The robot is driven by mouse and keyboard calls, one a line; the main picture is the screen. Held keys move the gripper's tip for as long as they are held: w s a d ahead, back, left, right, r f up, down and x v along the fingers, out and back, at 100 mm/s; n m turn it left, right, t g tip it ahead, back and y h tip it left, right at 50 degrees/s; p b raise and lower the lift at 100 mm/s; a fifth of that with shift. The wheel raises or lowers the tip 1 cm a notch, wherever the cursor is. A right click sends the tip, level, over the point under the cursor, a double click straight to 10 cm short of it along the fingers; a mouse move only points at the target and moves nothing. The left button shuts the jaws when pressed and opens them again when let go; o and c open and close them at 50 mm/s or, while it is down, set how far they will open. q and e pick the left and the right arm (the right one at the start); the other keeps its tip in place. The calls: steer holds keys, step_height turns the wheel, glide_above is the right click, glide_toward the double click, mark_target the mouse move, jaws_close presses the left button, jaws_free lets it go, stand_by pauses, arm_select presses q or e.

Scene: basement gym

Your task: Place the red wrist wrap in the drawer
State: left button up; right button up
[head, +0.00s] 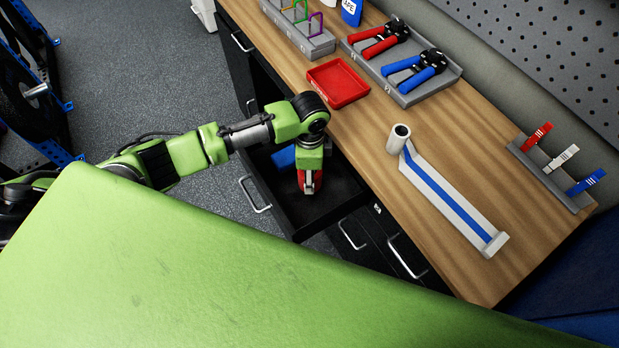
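My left gripper (310,188) reaches down into an open black drawer (335,207) below the workbench. The red wrist wrap (303,179) shows at its fingertips, low inside the drawer and partly covered by the gripper. I cannot tell whether the fingers are closed on it or whether it touches the drawer floor. A blue item (284,157) lies in the drawer to the left of the gripper, partly hidden by my arm. My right gripper is not in view.
The wooden bench top (440,130) holds an empty red tray (338,83), a grey tray (416,92) with red- and blue-handled tools, a partly unrolled white-and-blue strip (448,200), and a clip rack (553,172). Weight plates (40,85) stand at the left.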

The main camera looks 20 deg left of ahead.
arm_select(q)
steer(key=shift+f, duration=1.4)
steer(key=shift+s, duration=0.1)
steer(key=o, duration=1.4)
steer(key=shift+f, duration=0.1)
steer(key=shift+c, duration=0.2)
step_height(320, 180, up, 12)
steer(key=b, duration=0.1)
